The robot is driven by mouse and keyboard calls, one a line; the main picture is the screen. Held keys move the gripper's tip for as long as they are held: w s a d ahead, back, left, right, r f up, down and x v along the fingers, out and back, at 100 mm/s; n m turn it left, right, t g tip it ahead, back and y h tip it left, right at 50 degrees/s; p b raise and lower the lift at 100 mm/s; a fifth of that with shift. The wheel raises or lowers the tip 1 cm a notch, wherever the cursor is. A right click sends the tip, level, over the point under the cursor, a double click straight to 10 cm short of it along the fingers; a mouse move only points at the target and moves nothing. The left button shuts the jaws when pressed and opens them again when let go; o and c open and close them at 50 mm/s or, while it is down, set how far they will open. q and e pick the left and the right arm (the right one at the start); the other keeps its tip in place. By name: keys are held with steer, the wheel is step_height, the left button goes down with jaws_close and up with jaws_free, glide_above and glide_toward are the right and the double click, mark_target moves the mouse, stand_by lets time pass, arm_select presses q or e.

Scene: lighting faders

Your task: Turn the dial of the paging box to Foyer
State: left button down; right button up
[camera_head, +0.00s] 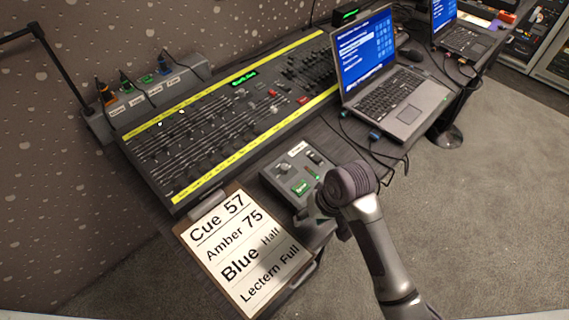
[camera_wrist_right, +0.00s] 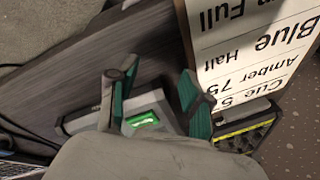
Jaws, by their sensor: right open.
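The paging box (camera_head: 277,183) is a small grey box on the table, between the clipboard and the laptop. Its dial (camera_head: 283,168) is a dark knob on the upper left of its top face; I cannot read its setting. A lit green display (camera_head: 301,187) sits below it. My right gripper (camera_head: 318,213) is at the box's near right edge, partly hidden by my wrist. In the wrist view the right gripper (camera_wrist_right: 157,92) is open and empty, its green-padded fingers apart over the box (camera_wrist_right: 82,121) and its green display (camera_wrist_right: 145,119). The dial is hidden there. My left gripper is not in view.
A clipboard (camera_head: 245,248) with written cues lies left of the box. A long fader console (camera_head: 230,120) stands behind it. A laptop (camera_head: 400,100) and black cables (camera_head: 385,153) are to the right. The table's front edge is close to the box.

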steer(key=g, duration=0.1)
glide_toward(285, 167)
steer(key=shift+h, duration=0.4)
steer(key=s+f, duration=0.1)
steer(key=s+a+f, duration=0.1)
steer(key=s, duration=0.1)
steer(key=s+f, duration=0.1)
steer(key=shift+s+a+f, duration=0.25)
steer(key=shift+s, duration=0.1)
steer(key=w+r+m+h, duration=0.1)
steer(key=w+r+h, duration=0.1)
steer(key=w+r, duration=0.45)
steer(key=shift+g, duration=0.3)
steer(key=f, duration=0.4)
steer(key=s+f, duration=0.1)
steer(key=f, duration=0.2)
steer(key=a+f, duration=0.1)
steer(key=f, duration=0.3)
steer(key=shift+s+f, duration=0.15)
steer(key=shift+f, duration=0.15)
jaws_close()
